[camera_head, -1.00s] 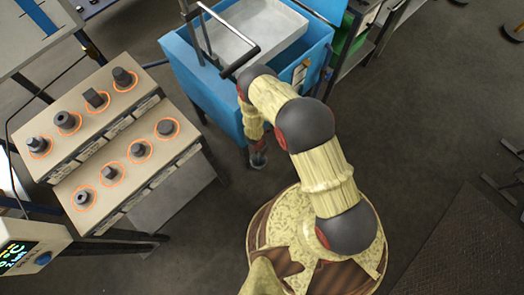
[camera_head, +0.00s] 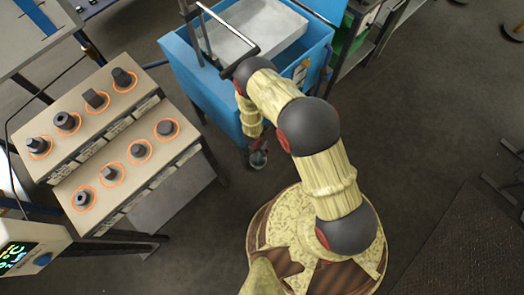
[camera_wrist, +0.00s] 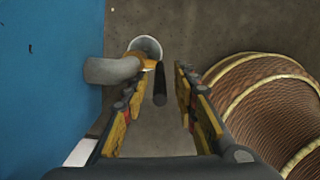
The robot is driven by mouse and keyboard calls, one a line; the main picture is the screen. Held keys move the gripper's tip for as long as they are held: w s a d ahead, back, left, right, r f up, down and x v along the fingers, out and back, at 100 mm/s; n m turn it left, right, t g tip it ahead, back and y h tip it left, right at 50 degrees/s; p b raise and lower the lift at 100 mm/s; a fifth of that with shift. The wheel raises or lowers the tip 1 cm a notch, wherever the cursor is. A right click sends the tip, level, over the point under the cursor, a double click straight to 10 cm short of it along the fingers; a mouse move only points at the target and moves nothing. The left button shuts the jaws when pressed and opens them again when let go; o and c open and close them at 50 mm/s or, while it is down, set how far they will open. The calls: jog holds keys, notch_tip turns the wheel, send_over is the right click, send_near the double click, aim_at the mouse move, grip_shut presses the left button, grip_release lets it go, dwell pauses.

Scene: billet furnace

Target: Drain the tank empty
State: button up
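The blue tank (camera_head: 213,95) stands at the top middle of the head view, with a pale grey tray-like inside (camera_head: 255,30). Its blue side (camera_wrist: 45,80) fills the left of the wrist view. A grey drain pipe (camera_wrist: 108,70) comes out of that side and bends to a round open end. An orange-yellow piece and a dark rod-like handle (camera_wrist: 160,88) sit beside the pipe's end. My gripper (camera_wrist: 164,96) is open, the handle showing between its fingers. I cannot tell whether they touch it. In the head view my arm mostly hides the gripper.
A bench with dark fittings in orange rings (camera_head: 102,127) stands at the left. A lit display box (camera_head: 30,250) is at the lower left. Bare floor (camera_head: 420,130) lies to the right.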

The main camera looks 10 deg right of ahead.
jog(key=shift+s+a+r, duration=0.15)
jog(key=shift+r, duration=0.85)
jog(key=shift+s+a+r, duration=0.1)
jog(key=shift+r, duration=0.9)
